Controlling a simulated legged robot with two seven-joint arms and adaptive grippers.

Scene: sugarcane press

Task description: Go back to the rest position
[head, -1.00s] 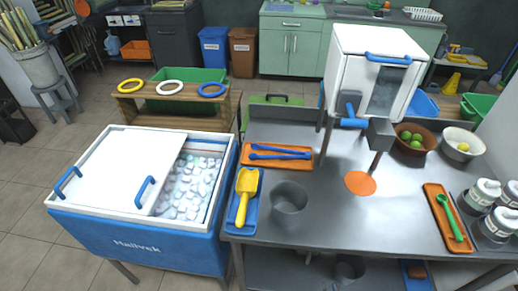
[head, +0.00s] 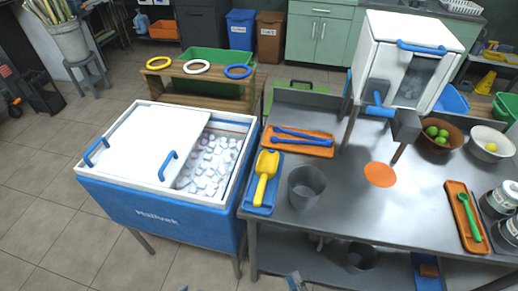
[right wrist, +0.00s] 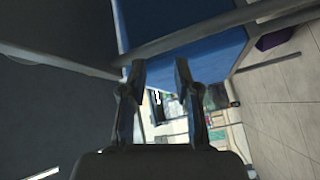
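My right gripper (head: 295,282) shows only as a small piece at the bottom edge of the head view, low in front of the steel table (head: 335,225). In the right wrist view my right gripper (right wrist: 160,66) has its two fingers apart with nothing between them. A blue panel and a grey bar lie beyond the fingertips there. My left gripper cannot be made out in the head view. The table bears a yellow scoop (head: 265,178) on a blue tray, blue tongs (head: 302,137) on an orange tray, and an empty grey cup (head: 306,187).
A blue and white ice chest (head: 160,208) with its lid partly open stands left of the table. The white press (head: 383,60) stands at the table's back right, near a bowl of limes (head: 439,140). Open floor (head: 50,220) lies at the left.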

